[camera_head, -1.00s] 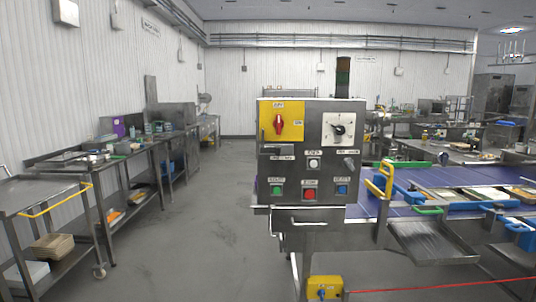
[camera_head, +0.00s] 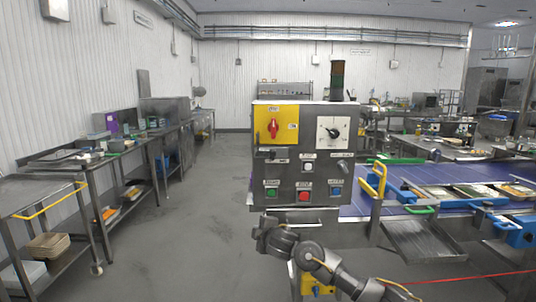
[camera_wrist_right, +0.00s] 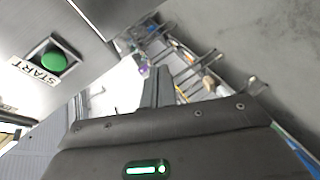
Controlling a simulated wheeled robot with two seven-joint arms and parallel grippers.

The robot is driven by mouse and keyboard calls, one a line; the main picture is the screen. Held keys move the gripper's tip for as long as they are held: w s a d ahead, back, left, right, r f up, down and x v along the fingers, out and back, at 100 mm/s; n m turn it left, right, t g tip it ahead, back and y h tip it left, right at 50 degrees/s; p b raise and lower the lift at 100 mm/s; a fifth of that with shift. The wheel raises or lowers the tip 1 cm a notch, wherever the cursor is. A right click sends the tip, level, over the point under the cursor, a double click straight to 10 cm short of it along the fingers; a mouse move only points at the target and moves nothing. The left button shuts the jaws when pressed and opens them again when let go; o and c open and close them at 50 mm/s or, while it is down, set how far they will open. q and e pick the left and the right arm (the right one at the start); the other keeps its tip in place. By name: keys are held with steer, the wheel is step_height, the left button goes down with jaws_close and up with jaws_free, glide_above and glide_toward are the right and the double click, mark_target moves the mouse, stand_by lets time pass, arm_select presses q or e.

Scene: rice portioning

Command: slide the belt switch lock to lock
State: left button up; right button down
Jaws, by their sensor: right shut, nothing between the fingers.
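The grey control box (camera_head: 340,190) stands at the belt's near end. On its front, a dark slide lock (camera_head: 274,153) sits under the yellow plate (camera_head: 289,124) with the red rotary switch (camera_head: 273,128). The slide's exact position is too small to tell. My right gripper (camera_head: 263,222) is below the box's lower left part, apart from the slide lock. In the right wrist view my shut, empty fingers (camera_wrist_right: 157,86) point past the box's edge, with the green START button (camera_wrist_right: 53,62) at the left. My left gripper is not in view.
Black-and-white dial (camera_head: 333,130), white button (camera_head: 308,167), red button (camera_head: 304,196) and blue button (camera_head: 336,192) share the panel. The belt (camera_head: 400,180) and a yellow handle (camera_head: 376,180) are at the right. Steel tables (camera_head: 50,190) line the left; the floor between is clear.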

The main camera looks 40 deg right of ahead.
steer(key=s+r+n+t+h, duration=0.1)
steer(key=s+r, duration=0.1)
steer(key=r, duration=1)
steer(key=s+r+n+t, duration=0.1)
steer(key=s+r+t, duration=0.1)
steer(key=r, duration=1)
steer(key=shift+s+a+r+n+t+h+p, duration=0.15)
steer(key=shift+s+a+n+t+h+p, duration=0.15)
steer(key=shift+s+n+h+p, duration=0.25)
steer(key=shift+s+m, duration=0.1)
steer(key=shift+m, duration=0.15)
